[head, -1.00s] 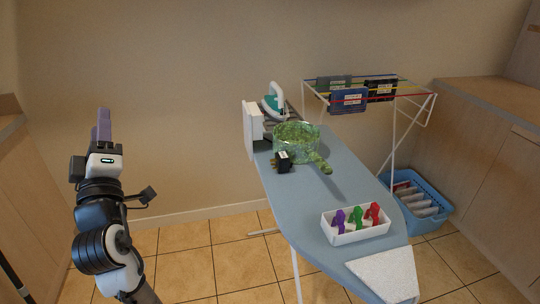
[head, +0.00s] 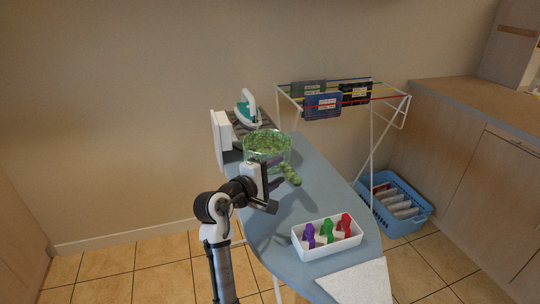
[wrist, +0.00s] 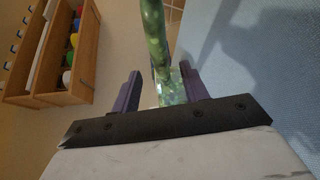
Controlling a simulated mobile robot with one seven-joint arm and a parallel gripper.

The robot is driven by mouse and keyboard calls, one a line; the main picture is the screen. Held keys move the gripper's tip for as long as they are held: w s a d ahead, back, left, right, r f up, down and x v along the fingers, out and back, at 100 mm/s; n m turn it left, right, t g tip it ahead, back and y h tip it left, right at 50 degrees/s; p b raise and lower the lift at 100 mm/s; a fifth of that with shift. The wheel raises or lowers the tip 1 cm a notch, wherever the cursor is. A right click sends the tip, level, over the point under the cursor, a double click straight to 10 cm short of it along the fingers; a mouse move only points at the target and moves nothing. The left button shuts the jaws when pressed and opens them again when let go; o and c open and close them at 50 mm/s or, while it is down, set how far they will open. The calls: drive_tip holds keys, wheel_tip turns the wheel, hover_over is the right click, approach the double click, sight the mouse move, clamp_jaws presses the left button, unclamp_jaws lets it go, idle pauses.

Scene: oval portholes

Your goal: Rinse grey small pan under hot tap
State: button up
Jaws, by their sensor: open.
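A green, mottled pan (head: 266,146) with a stubby green handle (head: 291,174) stands at the far part of the blue ironing board (head: 318,188). No grey pan and no tap show in these views. My gripper (head: 281,172) is open beside the pan, at the handle. In the wrist view the green handle (wrist: 153,35) runs up between and beyond the two open fingers of my gripper (wrist: 163,78). I cannot tell whether a finger touches it.
An iron (head: 247,108) stands behind the pan. A white tray of coloured pegs (head: 327,243) and a white cloth (head: 358,284) lie on the near part. A drying rack (head: 372,93) and a blue basket (head: 419,218) stand right. The wrist view shows a wooden shelf (wrist: 73,50).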

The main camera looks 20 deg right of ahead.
sight(288, 167)
drive_tip(key=p+x, duration=0.1)
drive_tip(key=x, duration=0.4)
drive_tip(key=shift+s+d+f+p, duration=0.1)
drive_tip(key=shift+s+d+p, duration=0.05)
drive_tip(key=shift+s+p, duration=0.2)
drive_tip(key=shift+w+d+f, duration=0.15)
drive_tip(key=shift+w+d, duration=0.15)
drive_tip(key=shift+d, duration=0.05)
clamp_jaws()
